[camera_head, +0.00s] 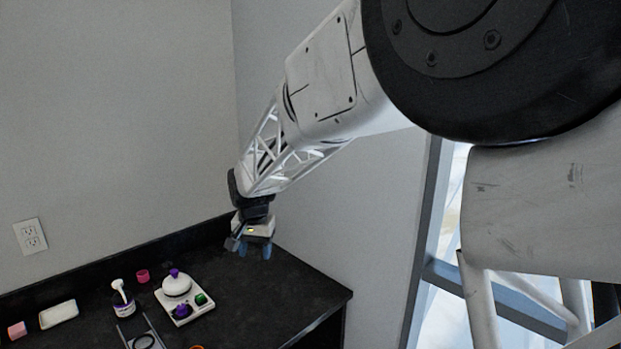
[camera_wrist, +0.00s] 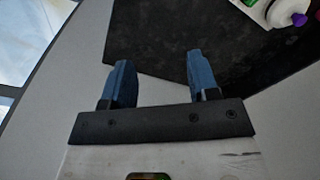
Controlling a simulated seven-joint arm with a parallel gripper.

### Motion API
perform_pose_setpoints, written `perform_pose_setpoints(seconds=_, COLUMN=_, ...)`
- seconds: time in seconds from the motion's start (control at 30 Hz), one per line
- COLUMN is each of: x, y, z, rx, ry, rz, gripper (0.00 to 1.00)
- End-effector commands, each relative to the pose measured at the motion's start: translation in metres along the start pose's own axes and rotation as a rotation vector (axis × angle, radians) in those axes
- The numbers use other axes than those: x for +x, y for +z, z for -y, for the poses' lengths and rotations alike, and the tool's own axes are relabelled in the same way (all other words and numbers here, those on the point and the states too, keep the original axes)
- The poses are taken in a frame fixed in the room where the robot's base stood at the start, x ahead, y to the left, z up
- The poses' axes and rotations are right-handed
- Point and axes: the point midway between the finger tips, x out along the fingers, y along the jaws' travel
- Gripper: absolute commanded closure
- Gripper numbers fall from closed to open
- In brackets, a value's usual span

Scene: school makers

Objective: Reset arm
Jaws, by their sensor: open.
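My gripper (camera_head: 254,248) hangs over the back right part of the black counter (camera_head: 305,290), to the right of the things on it. Its blue fingers are apart with nothing between them. In the wrist view my gripper (camera_wrist: 162,82) shows two blue fingertips spread wide, with the counter's corner and the pale floor or wall beyond them. My white arm reaches in from the upper right of the head view and hides part of the wall.
A white tray (camera_head: 190,316) with a white lidded pot (camera_head: 176,286) stands left of my gripper. A white pump bottle (camera_head: 122,300), a pink cup (camera_head: 143,276) and a white dish (camera_head: 58,314) stand further left. The counter's right end is clear.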

Motion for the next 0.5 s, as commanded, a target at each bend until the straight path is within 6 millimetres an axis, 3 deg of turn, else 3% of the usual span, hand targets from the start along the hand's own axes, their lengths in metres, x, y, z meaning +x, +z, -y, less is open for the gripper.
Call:
perform_pose_setpoints(seconds=0.1, x=-0.022, y=0.012, z=-0.037, rx=-0.005, ry=-0.005, rz=-0.014, gripper=0.45)
perform_pose_setpoints(seconds=0.5, x=-0.070, y=0.067, z=-0.147, rx=-0.032, ry=-0.010, rz=-0.051, gripper=0.45)
